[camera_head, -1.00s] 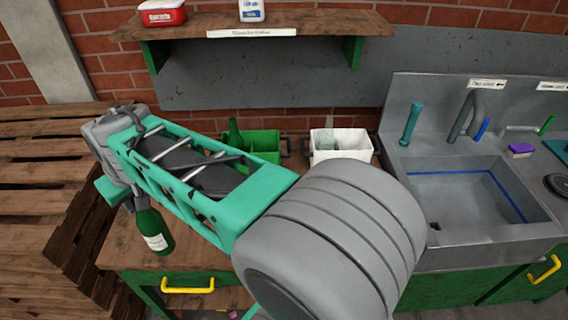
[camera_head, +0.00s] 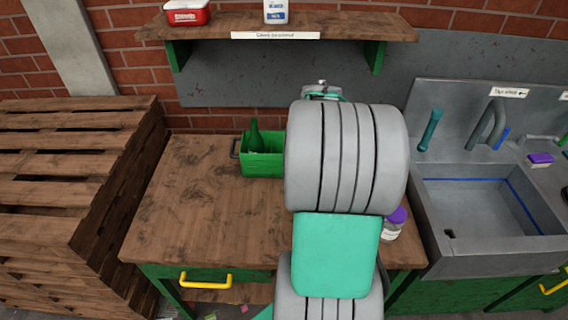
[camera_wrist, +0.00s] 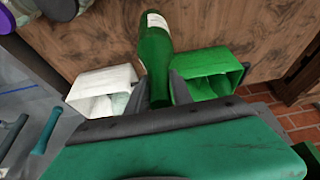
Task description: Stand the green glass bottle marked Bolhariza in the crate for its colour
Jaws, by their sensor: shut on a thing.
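My gripper (camera_wrist: 161,88) is shut on a green glass bottle (camera_wrist: 155,58) with a pale label, seen in the wrist view. The fingers are around its narrow end, and the label's writing cannot be read. The bottle appears above the bench, between the two crates in the picture. The green crate (camera_head: 262,165) stands at the back of the bench and has a green bottle (camera_head: 255,137) in it. It also shows in the wrist view (camera_wrist: 210,86), right of the held bottle. In the head view my arm hides the gripper and the held bottle.
A white crate (camera_wrist: 104,88) stands left of the held bottle in the wrist view; my arm hides it in the head view. A purple-lidded jar (camera_head: 392,226) stands on the bench's right. A shelf (camera_head: 330,27) overhangs the back. The bench's left (camera_head: 190,205) is clear.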

